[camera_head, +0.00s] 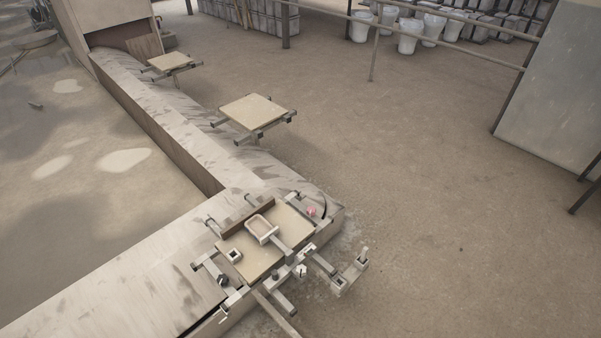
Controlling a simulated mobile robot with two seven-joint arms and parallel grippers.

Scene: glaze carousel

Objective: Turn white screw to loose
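The nearest carousel fixture carries a beige board (265,250) on a metal frame at the lower middle. A small white part (301,271), perhaps the white screw, is at the frame's near right edge. It is too small to tell how far it is turned. Another small pale part (224,314) is at the frame's lower left. A black knob (222,280) and a pink knob (311,211) are also on the fixture. A pale rectangular holder (261,228) lies on the board. Neither of my grippers is in view.
A stained, pale low wall (150,95) runs back to a housing (105,15). Two more board fixtures stand beside it, one nearer (252,112) and one farther (170,61). Railings, white buckets (410,35) and a grey panel (560,85) are at upper right. The right floor is clear.

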